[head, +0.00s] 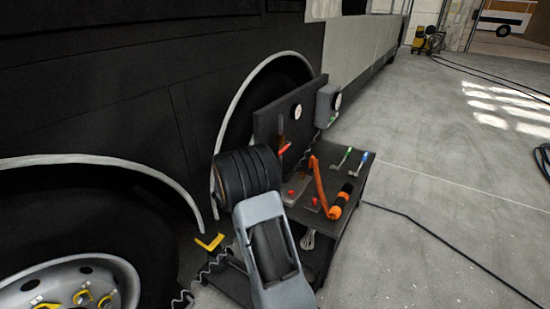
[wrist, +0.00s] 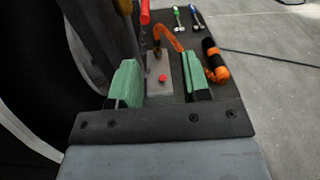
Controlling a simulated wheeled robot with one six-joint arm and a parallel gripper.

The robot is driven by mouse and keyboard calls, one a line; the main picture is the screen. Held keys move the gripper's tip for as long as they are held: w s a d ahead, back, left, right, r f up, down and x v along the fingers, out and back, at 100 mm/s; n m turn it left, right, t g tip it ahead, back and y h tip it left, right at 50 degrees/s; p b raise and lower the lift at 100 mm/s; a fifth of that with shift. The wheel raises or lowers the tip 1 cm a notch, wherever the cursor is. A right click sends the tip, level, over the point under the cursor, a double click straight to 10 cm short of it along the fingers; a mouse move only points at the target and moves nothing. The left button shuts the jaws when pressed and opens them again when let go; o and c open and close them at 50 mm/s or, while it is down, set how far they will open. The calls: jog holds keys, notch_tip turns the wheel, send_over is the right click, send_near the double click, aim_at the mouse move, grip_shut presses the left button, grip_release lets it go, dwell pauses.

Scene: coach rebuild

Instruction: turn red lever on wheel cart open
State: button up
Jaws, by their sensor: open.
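The red lever (head: 285,149) stands out from the dark upright panel of the wheel cart (head: 359,178), seen in the head view. It also shows at the top edge of the wrist view (wrist: 145,12), partly cut off. My gripper (wrist: 161,80) is open, with its two green-padded fingers apart and nothing held between them. The lever lies beyond the fingertips and a little left of their middle. In the head view my own arm hides the fingers.
The coach (head: 120,90) stands close on the left. Open floor (head: 450,190) lies right, crossed by a black cable.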

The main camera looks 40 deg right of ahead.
aim_at(279, 153)
jog(key=shift+n+t, duration=0.5)
jog(key=shift+n, duration=0.4)
jog(key=x, duration=0.5)
jog(key=w+x, duration=0.1)
jog(key=x, duration=0.4)
jog(key=f+x, duration=0.1)
jog(key=x, duration=0.4)
jog(key=shift+w+a, duration=0.1)
jog(key=shift+w, duration=0.25)
jog(key=shift+c, duration=0.4)
grip_shut()
jog(key=shift+a, duration=0.1)
